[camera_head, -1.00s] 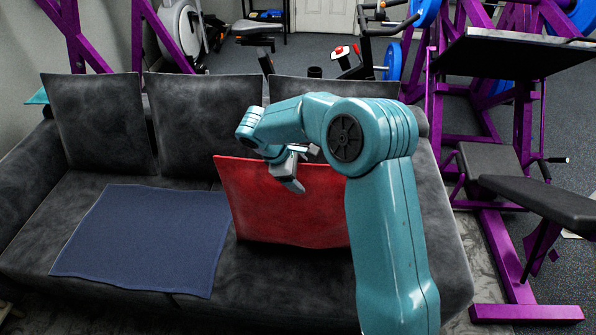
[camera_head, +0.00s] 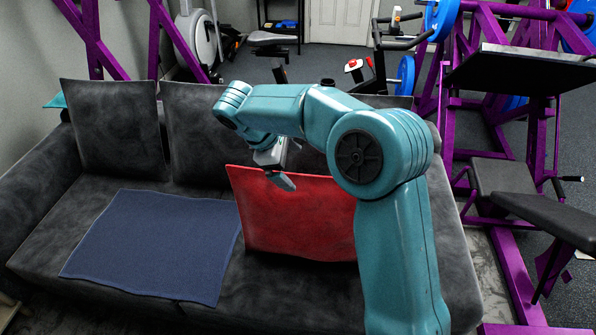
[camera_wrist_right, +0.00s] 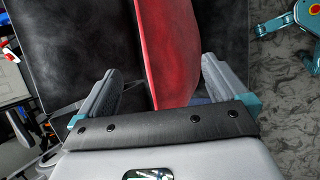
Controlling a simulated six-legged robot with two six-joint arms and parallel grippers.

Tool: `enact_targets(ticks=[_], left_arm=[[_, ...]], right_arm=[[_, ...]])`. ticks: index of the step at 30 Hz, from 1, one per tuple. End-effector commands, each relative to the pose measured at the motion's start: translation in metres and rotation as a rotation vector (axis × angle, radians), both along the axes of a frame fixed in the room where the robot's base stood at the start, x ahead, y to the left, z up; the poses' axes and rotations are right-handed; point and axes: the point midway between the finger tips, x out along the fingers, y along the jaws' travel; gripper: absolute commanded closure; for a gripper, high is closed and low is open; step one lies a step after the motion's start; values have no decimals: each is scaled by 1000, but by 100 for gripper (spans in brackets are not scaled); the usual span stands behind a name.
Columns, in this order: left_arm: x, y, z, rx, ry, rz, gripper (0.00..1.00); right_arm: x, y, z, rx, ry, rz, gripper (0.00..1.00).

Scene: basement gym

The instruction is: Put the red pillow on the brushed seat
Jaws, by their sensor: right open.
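The red pillow (camera_head: 295,217) stands tilted on the right part of the dark grey brushed sofa seat (camera_head: 262,290). Its right end is hidden behind my right arm. My right gripper (camera_head: 283,172) is at the pillow's top edge. In the right wrist view the red pillow (camera_wrist_right: 166,55) runs between the two spread fingers of my right gripper (camera_wrist_right: 160,95), with gaps showing beside it. The gripper is open and not closed on it. My left gripper does not show in the head view.
A blue cloth (camera_head: 155,245) lies flat on the seat left of the pillow. Dark back cushions (camera_head: 112,130) lean along the sofa back. A purple gym rack (camera_head: 500,255) with a black bench stands at right. Exercise machines stand behind the sofa.

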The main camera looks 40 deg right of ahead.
Motion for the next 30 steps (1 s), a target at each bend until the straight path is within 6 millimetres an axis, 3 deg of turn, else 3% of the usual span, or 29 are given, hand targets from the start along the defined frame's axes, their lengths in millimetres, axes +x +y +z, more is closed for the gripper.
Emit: enact_targets(ticks=[8,11,14,16,18,22,25,30], left_arm=[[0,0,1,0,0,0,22],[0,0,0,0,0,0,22],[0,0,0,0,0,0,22],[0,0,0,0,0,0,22],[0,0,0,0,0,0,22],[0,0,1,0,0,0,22],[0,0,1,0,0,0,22],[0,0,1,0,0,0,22]], right_arm=[[1,6,1,11,2,3,0],[4,23,-33,73,-1,27,0],[3,61,-95,206,-13,47,0],[-8,96,-146,331,-24,28,0],[-28,138,-196,468,-37,-31,0],[-88,212,-272,695,-73,-267,0],[-133,245,-303,772,-114,-485,0],[-185,260,-323,769,-178,-746,0]])
